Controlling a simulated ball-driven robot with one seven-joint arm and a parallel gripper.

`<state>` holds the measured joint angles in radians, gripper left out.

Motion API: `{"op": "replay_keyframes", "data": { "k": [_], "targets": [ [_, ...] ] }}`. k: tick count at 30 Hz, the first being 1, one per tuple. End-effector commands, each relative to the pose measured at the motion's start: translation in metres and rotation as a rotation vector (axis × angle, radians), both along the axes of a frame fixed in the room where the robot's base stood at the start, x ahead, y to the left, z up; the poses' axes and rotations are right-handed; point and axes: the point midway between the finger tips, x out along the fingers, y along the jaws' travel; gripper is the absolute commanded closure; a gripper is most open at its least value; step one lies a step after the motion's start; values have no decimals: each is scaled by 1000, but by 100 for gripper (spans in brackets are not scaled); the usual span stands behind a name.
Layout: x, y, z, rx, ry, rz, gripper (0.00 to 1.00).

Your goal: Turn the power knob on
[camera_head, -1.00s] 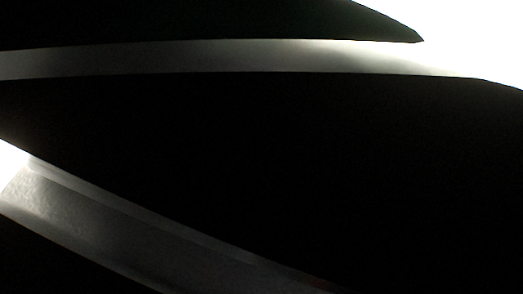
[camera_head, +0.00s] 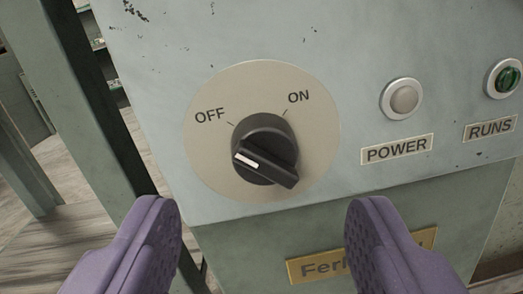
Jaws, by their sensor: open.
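The power knob (camera_head: 266,152) is black and round with a raised grip bar. It sits on a round beige plate (camera_head: 312,158) marked OFF at upper left and ON at upper right. The bar slants, and its white mark is at the left end, on the OFF side. My gripper (camera_head: 264,212) shows as two purple fingers at the bottom of the picture. It is open and empty, with the fingers wide apart. The knob appears above and between the fingertips, apart from them.
Right of the knob are a pale, unlit POWER lamp (camera_head: 402,99) and a green RUNS lamp (camera_head: 506,79) on the grey-green panel (camera_head: 225,40). A brass nameplate (camera_head: 318,266) is below, partly hidden by the right finger. A green post (camera_head: 85,95) stands at left.

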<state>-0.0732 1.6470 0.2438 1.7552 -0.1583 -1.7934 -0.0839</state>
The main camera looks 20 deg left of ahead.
Motion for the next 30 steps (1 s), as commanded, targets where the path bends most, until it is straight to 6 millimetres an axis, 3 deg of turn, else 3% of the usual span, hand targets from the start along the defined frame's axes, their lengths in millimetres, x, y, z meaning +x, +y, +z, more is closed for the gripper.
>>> {"op": "replay_keyframes", "data": {
  "k": [3, 9, 19, 20, 27, 30],
  "targets": [
    [23, 4, -3, 0, -4, -1, 36],
    [50, 10, -2, -1, -1, -1, 36],
    [57, 12, 0, -1, 1, -1, 36],
    [57, 12, 0, -1, 1, -1, 38],
    [57, 12, 0, -1, 1, 0, 91],
    [57, 12, 0, 1, 1, -1, 90]
  ]
}}
